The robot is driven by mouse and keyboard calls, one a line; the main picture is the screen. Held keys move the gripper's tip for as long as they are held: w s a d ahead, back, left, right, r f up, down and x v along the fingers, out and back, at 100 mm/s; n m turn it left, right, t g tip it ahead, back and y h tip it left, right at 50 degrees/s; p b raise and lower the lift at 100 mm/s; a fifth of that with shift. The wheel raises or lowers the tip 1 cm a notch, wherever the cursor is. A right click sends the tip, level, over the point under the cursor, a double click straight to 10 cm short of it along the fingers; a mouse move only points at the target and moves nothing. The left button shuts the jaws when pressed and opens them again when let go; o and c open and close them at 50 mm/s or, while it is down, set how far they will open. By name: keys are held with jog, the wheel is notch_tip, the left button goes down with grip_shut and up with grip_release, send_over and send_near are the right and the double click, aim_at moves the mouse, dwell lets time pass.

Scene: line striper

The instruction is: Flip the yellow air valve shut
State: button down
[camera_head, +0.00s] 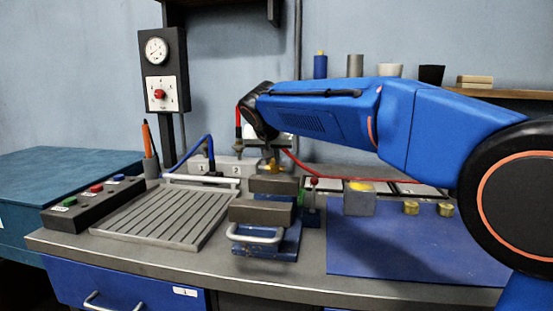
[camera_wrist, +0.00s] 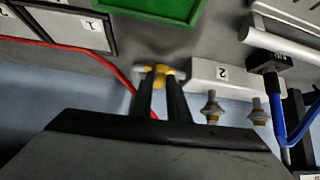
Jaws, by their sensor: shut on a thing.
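The yellow air valve (camera_wrist: 160,71) shows in the wrist view as a small yellow handle at the tips of my gripper (camera_wrist: 161,85). The two dark fingers are closed on it. In the head view, the yellow valve (camera_head: 272,166) sits behind the grey vise, at the back of the bench. My gripper (camera_head: 269,152) reaches down to it from above, partly hidden by my blue arm. The fingers hide part of the handle, so its exact angle is hard to tell.
A red hose (camera_wrist: 100,58) runs close to the valve. A white block marked 2 (camera_wrist: 235,76) and a blue hose (camera_wrist: 299,132) are beside it. The grey vise (camera_head: 262,211) stands in front. A slotted plate (camera_head: 165,213) lies left, a blue mat (camera_head: 400,245) right.

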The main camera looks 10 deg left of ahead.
jog(key=shift+a+m+h, duration=0.3)
jog(key=shift+a+m, duration=0.05)
jog(key=shift+m, duration=0.05)
jog(key=shift+a, duration=0.1)
jog(key=c, duration=1.7)
grip_release()
jog(key=shift+f, duration=0.1)
jog(key=v, duration=1.7)
jog(key=shift+s+a, duration=0.15)
